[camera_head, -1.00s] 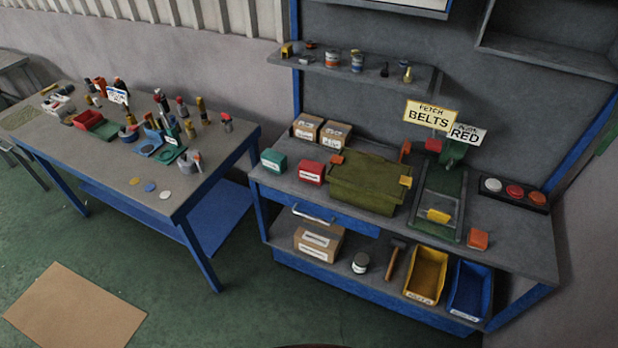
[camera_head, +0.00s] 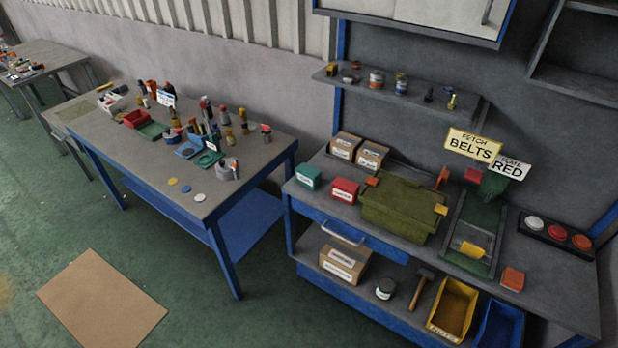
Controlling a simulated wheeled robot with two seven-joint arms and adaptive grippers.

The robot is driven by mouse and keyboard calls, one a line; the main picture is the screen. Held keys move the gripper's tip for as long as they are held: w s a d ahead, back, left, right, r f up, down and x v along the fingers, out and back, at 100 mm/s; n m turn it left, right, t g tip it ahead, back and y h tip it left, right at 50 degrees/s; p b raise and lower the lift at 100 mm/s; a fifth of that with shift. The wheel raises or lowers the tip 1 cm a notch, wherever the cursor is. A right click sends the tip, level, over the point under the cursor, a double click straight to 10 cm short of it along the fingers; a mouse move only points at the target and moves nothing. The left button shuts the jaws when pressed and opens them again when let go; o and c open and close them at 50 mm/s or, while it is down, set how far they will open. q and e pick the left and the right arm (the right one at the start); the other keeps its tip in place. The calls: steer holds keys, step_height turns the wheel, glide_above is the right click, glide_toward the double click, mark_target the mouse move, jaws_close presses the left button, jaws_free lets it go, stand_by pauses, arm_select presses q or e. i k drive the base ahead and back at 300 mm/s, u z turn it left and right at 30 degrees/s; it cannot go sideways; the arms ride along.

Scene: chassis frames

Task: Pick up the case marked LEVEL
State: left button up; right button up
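I cannot read the word LEVEL on anything, as the small labels are too small to make out. A green case (camera_head: 308,176) with a white label stands at the left end of the workbench top. A red case (camera_head: 345,190) with a white label stands just right of it. Two cardboard boxes with labels, a left one (camera_head: 345,146) and a right one (camera_head: 372,155), stand behind them. Another labelled cardboard box (camera_head: 345,261) is on the lower shelf. Neither of my grippers is in view.
A large olive bin (camera_head: 403,208) stands mid-bench, right of the red case. A blue-legged table (camera_head: 245,175) with many small items stands at left. Green floor in front is open, with a brown sheet (camera_head: 103,297).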

mark_target(310, 176)
steer(key=u, duration=0.8)
steer(key=i, duration=1.2)
steer(key=z, duration=0.15)
